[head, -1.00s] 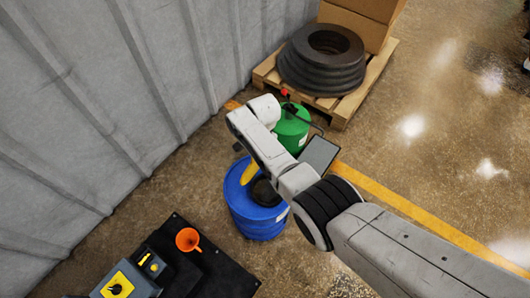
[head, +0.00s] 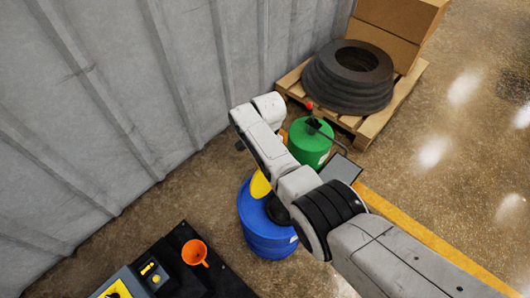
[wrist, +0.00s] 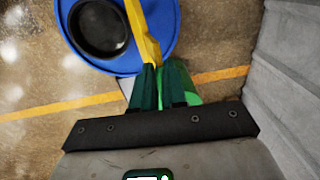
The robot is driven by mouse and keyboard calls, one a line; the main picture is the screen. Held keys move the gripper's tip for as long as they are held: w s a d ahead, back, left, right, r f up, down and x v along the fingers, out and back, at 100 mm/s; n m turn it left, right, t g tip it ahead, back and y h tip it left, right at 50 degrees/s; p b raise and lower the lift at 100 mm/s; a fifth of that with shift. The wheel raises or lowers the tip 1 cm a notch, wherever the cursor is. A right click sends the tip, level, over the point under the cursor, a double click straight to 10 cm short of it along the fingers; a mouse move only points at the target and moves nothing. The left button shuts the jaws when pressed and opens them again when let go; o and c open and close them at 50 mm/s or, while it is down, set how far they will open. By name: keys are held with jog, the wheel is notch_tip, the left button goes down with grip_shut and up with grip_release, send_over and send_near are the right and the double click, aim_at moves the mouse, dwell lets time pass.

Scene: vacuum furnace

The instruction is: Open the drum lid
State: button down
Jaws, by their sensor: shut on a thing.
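The blue drum (head: 262,232) stands on the floor near the wall, partly hidden by my arm in the head view. It also shows at the top of the wrist view (wrist: 168,38), with a round black opening (wrist: 98,27) on its top. A yellow lid (wrist: 138,30) stands steeply tilted beside the opening, seen nearly edge-on. In the head view the lid (head: 260,184) shows just left of my arm. My gripper (wrist: 158,78) has green fingers shut on the lid's near end. The fingertips are hidden behind my arm in the head view.
A green can (head: 310,148) stands close behind the drum. A pallet (head: 377,127) with stacked black rings (head: 350,85) and cardboard boxes (head: 398,20) is beyond. A grey ribbed wall (head: 110,95) borders the left. An orange funnel (head: 195,252) lies on a black mat (head: 215,280) at front left.

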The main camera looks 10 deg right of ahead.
jog(key=c, duration=1.2)
grip_release()
jog(key=shift+r, duration=0.1)
jog(key=r+p, duration=0.1)
jog(key=r, duration=0.2)
jog(key=r+p, duration=0.1)
jog(key=r, duration=0.3)
jog(key=r+p, duration=0.1)
jog(key=r, duration=0.2)
jog(key=shift+s+d+r+p, duration=0.25)
jog(key=shift+s+p, duration=0.05)
jog(key=shift+s, duration=0.05)
